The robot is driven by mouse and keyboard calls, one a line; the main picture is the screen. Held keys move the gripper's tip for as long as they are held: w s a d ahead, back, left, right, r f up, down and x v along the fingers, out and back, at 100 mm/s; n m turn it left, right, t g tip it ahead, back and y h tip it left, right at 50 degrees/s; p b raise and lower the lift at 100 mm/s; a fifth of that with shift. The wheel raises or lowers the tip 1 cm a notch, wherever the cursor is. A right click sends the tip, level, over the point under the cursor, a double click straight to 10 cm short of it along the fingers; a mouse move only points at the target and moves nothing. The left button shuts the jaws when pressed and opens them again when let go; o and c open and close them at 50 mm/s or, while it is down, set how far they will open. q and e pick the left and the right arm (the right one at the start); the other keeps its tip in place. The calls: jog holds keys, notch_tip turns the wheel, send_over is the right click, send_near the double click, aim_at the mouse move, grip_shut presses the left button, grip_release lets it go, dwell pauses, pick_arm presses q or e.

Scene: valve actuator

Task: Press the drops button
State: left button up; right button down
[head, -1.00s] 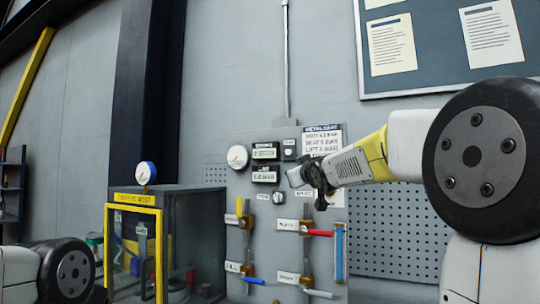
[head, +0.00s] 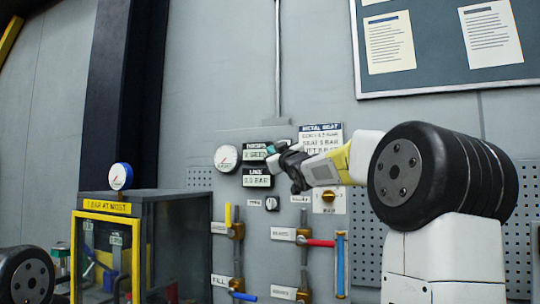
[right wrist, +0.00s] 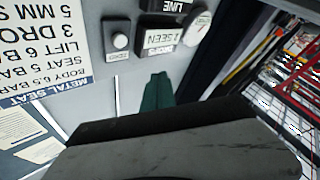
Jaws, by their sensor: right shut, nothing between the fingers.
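The small dark box with a round pale button (right wrist: 120,41) shows in the right wrist view, next to the drops display (right wrist: 157,38). That view is upside down. In the head view the drops display (head: 255,152) is partly visible, and the button is hidden behind my right gripper. My right gripper (head: 271,150) is shut and empty in front of the panel, by the right end of the drops display. Its green fingertips (right wrist: 157,90) point toward the panel near the button and display. I cannot tell whether they touch anything. My left gripper is out of view.
The line display (head: 257,178) and a round gauge (head: 227,158) are close by. Below are a small knob (head: 272,204) and valves with yellow, red (head: 320,243) and blue handles. A yellow-framed cabinet (head: 165,235) stands to the left. A metal seat sign (head: 322,138) hangs right.

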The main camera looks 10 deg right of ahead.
jog(key=w+d, duration=0.5)
jog(key=w, duration=0.2)
dwell(0.3)
jog(key=shift+w, duration=0.15)
dwell(1.8)
jog(key=shift+w+d, duration=0.2)
jog(key=shift+w, duration=0.1)
jog(key=shift+w+d, duration=0.35)
jog(key=shift+w, duration=0.1)
dwell(0.8)
dwell(0.3)
jog(key=shift+s+a, duration=0.5)
jog(key=shift+s, duration=0.3)
jog(key=shift+s+a, duration=0.1)
jog(key=shift+s+a, duration=0.7)
jog(key=shift+s, duration=0.3)
jog(key=shift+s+a, duration=0.65)
jog(key=shift+s, duration=0.35)
